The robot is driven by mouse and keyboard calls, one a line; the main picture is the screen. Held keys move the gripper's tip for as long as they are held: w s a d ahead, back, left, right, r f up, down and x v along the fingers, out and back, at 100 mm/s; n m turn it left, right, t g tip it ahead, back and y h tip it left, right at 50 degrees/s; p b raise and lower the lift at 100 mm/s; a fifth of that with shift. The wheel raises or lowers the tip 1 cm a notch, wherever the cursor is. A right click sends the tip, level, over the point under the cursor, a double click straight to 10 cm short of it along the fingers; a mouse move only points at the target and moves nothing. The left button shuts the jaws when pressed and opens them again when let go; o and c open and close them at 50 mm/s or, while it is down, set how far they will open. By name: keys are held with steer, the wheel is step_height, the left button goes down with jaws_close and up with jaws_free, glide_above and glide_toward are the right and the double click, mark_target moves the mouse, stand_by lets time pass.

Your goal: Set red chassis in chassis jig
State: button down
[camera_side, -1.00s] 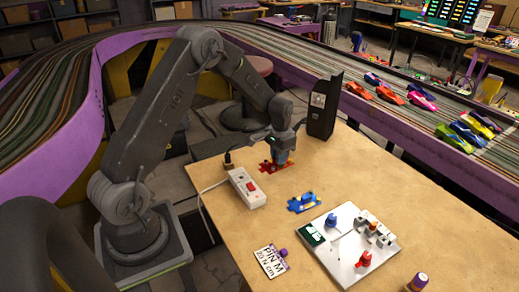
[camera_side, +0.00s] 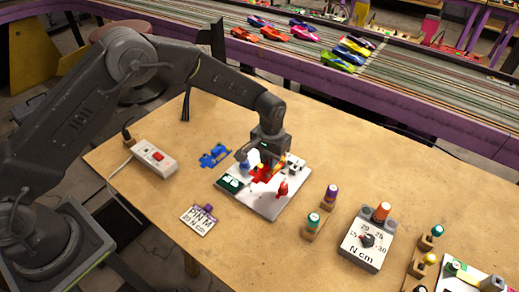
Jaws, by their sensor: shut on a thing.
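The red chassis (camera_side: 262,174) is over the middle of the white chassis jig (camera_side: 262,203). My gripper (camera_side: 264,158) is shut on it from above and hides part of it. I cannot tell whether the chassis touches the jig's surface or is held just above it. The jig carries a green panel (camera_side: 231,183) at its left corner, a red knob (camera_side: 282,188) on its right part, a blue knob (camera_side: 244,166) and pale blocks (camera_side: 294,162) at its far side.
A blue chassis (camera_side: 214,156) lies left of the jig. Right of the jig stand capped drivers (camera_side: 330,196) and a torque box (camera_side: 367,240). Bare table lies in front of the jig.

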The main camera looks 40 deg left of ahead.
mark_target(269, 173)
steer(key=shift+f, duration=2.3)
steer(key=shift+f, duration=0.9)
stand_by(0.3)
steer(key=c, duration=1)
jaws_free()
